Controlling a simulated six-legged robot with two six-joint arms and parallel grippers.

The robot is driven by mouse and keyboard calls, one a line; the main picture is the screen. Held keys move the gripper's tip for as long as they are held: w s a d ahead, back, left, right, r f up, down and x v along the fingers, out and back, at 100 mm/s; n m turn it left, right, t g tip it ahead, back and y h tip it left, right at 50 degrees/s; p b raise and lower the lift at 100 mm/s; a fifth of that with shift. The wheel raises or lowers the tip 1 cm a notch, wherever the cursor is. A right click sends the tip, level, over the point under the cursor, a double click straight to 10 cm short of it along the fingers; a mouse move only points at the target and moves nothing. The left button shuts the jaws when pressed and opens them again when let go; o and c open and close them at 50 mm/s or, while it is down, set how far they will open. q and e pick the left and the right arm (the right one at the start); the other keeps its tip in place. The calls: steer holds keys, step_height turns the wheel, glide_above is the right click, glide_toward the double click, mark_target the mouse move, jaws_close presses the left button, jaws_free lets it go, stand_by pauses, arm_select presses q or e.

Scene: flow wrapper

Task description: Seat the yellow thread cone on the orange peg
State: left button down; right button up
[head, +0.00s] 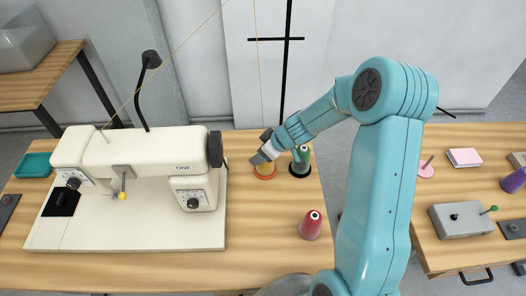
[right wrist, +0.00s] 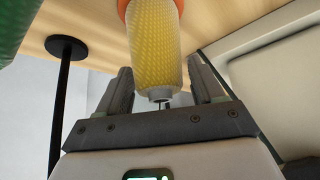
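The yellow thread cone (right wrist: 155,45) shows in the right wrist view with its narrow end toward my right gripper's palm and its wide end against an orange base (right wrist: 124,8). The orange peg's base (head: 265,174) is on the table right of the sewing machine in the head view; the peg's shaft is hidden. My right gripper (head: 262,151) is above it and hides most of the cone there. In the right wrist view its fingers (right wrist: 162,88) stand apart on both sides of the cone's narrow end, with gaps visible. My left gripper is not in view.
A green cone (head: 301,158) stands on a dark base close to the right of the gripper. A red cone (head: 311,226) stands nearer the front. The white sewing machine (head: 140,185) is to the left. A black thread-stand pole (head: 286,60) rises behind.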

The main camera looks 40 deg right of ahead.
steer(key=shift+o, duration=0.7)
steer(key=shift+s+d+r, duration=0.1)
steer(key=shift+s+r, duration=0.05)
steer(key=shift+r, duration=0.2)
steer(key=p+v, duration=0.2)
steer(key=v, duration=1.3)
steer(key=shift+s+r, duration=0.2)
steer(key=shift+s, duration=0.05)
